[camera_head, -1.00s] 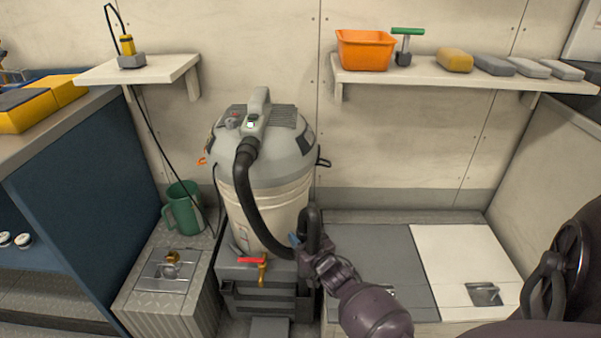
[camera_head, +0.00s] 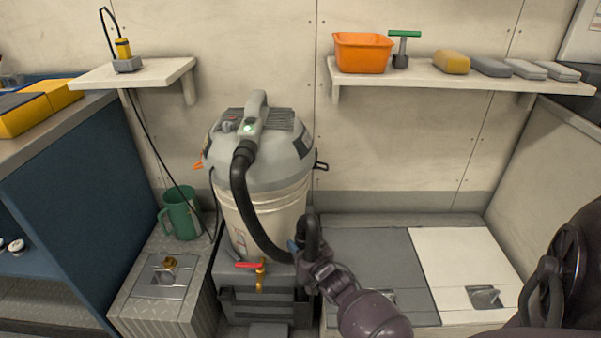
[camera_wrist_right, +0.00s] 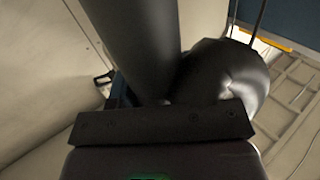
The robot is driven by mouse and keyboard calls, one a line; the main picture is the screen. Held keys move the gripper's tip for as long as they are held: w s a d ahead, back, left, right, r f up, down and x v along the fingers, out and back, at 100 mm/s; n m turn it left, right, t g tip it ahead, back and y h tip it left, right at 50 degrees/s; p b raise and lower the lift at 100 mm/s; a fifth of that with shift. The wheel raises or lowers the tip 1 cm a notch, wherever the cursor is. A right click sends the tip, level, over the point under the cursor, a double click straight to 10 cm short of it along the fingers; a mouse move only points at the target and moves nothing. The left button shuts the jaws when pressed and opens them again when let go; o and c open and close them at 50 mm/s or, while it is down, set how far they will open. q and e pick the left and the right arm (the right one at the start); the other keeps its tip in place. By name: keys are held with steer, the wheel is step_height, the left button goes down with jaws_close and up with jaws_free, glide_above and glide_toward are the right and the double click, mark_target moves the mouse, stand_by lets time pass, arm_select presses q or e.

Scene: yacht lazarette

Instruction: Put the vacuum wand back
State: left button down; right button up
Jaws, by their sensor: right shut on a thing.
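The grey and cream vacuum (camera_head: 262,165) stands on a dark grey base against the back wall. Its black hose (camera_head: 244,205) runs from the lid down its front and curves up to my right gripper (camera_head: 302,246). The right gripper is shut on the vacuum wand or hose end, beside the vacuum's lower right side. In the right wrist view the black hose (camera_wrist_right: 140,45) fills the middle, with a rounded black bend (camera_wrist_right: 225,80) next to it. The fingertips and the exact grip are mostly hidden. My left gripper is not in view.
A red-handled brass valve (camera_head: 260,270) sits just left of my right gripper. A green jug (camera_head: 181,215) stands on the left locker. Grey (camera_head: 375,262) and white (camera_head: 455,262) panels lie to the right. A shelf (camera_head: 430,79) with an orange bin (camera_head: 362,52) is above.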

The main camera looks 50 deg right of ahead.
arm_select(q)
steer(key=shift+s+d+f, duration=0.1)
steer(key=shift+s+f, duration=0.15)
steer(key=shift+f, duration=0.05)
arm_select(e)
steer(key=shift+s+a+f, duration=0.1)
steer(key=shift+a+f, duration=0.15)
steer(key=shift+f, duration=0.1)
